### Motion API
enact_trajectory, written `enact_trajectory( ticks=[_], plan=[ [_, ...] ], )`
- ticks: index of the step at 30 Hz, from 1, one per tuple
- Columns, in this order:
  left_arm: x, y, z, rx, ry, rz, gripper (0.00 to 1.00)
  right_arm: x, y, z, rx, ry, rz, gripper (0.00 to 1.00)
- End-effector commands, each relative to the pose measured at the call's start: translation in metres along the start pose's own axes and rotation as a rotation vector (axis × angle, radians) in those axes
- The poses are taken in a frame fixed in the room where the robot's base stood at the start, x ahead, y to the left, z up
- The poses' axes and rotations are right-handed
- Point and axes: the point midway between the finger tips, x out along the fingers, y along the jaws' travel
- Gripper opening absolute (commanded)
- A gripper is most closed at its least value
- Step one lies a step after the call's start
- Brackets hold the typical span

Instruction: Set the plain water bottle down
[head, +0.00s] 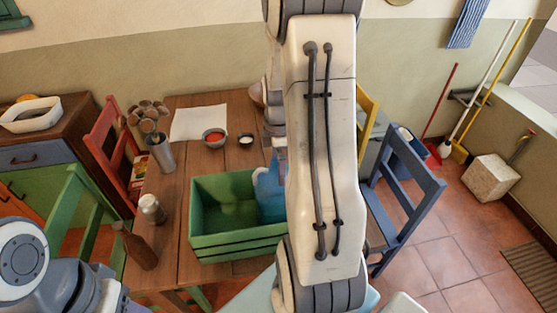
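A translucent blue bottle-like thing (269,192), possibly the plain water bottle, shows at the right end of the green crate (235,248) on the wooden table (190,185). My large arm crosses the middle of the view and covers its right side. A grey part of my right gripper (279,165) seems to show just above and against the blue thing. The fingers are too hidden to tell whether they hold it, and whether it touches the crate floor is unclear. My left arm shows at the bottom left; its gripper is out of view.
A brown bottle (136,247), a pale-capped shaker (152,209) and a metal cup of utensils (160,153) stand left of the crate. A red-filled bowl (214,138), a small bowl (246,140) and white paper (199,123) lie behind. Chairs surround the table.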

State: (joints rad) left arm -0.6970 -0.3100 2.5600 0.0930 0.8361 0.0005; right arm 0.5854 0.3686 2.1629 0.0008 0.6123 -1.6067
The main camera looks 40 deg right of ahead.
Motion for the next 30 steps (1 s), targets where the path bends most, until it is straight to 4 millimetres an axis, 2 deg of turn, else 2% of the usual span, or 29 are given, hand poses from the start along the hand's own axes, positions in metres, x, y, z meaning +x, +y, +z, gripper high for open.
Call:
enact_trajectory(
  ticks=[5, 12, 18, 24, 30],
  plan=[
    [0.000, 0.000, 0.000, 0.000, 0.000, 0.000, 0.50, -0.018, 0.002, 0.000, 0.000, 0.000, 0.007, 1.00],
    [0.004, 0.000, 0.000, 0.000, 0.000, 0.000, 0.50, -0.069, 0.002, 0.000, 0.000, 0.000, 0.008, 1.00],
    [0.005, 0.000, 0.000, 0.000, 0.000, 0.000, 0.50, -0.105, 0.002, 0.000, 0.000, 0.000, 0.006, 1.00],
    [0.006, 0.000, 0.000, 0.000, 0.000, 0.000, 0.50, -0.121, 0.001, 0.000, 0.000, 0.000, 0.002, 1.00],
    [0.006, 0.000, 0.000, 0.000, 0.000, 0.000, 0.50, -0.123, -0.001, -0.003, 0.000, 0.000, 0.000, 1.00]
  ],
)
